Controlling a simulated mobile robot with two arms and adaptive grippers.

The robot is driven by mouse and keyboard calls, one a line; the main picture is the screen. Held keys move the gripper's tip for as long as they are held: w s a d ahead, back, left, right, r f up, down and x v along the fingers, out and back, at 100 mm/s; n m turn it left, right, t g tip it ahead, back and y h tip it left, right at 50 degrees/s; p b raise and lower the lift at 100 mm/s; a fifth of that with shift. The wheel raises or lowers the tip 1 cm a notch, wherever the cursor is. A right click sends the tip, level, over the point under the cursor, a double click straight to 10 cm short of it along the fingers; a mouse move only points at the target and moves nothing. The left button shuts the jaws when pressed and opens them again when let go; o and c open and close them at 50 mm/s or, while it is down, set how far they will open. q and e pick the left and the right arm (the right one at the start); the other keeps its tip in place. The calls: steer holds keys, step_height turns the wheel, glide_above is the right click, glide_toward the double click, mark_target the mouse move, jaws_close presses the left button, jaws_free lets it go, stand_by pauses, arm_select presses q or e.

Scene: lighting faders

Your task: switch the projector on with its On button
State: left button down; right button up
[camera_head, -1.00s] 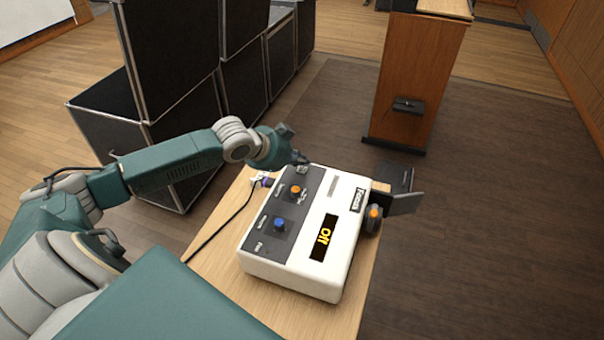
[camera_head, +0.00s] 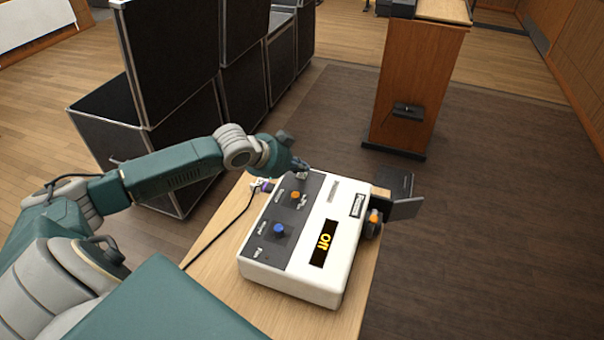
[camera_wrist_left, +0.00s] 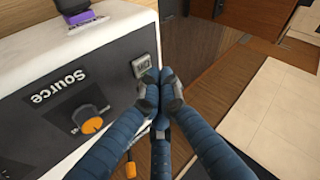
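The projector control box (camera_head: 312,270) is white with a dark panel and lies on a wooden table. Its display (camera_head: 323,243) has yellow lettering, too blurred to read surely. A small grey button (camera_wrist_left: 142,66), marked with what looks like "ON", sits at the panel's edge near an orange Source knob (camera_wrist_left: 92,125). My left gripper (camera_head: 303,168) is over the box's far end. In the left wrist view its fingertips (camera_wrist_left: 160,88) are together, empty, right beside the button; I cannot tell whether they touch it. My right gripper is out of view.
A blue knob (camera_head: 279,230) is on the same panel. A purple plug (camera_wrist_left: 78,17) and cable are at the box's side. Black cases (camera_head: 160,140) are behind my left arm; a wooden lectern (camera_head: 415,85) stands further back.

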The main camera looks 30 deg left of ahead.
mark_target(301, 176)
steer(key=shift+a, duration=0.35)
arm_select(q)
steer(key=shift+f, duration=0.1)
steer(key=shift+f, duration=0.35)
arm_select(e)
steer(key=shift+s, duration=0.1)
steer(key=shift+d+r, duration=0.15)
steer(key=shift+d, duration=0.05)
arm_select(q)
steer(key=shift+r+p, duration=0.45)
steer(key=shift+p, duration=0.4)
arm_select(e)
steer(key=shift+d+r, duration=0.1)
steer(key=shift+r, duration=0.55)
arm_select(q)
step_height(301, 176, up, 6)
steer(key=p, duration=0.6)
steer(key=shift+p, duration=0.35)
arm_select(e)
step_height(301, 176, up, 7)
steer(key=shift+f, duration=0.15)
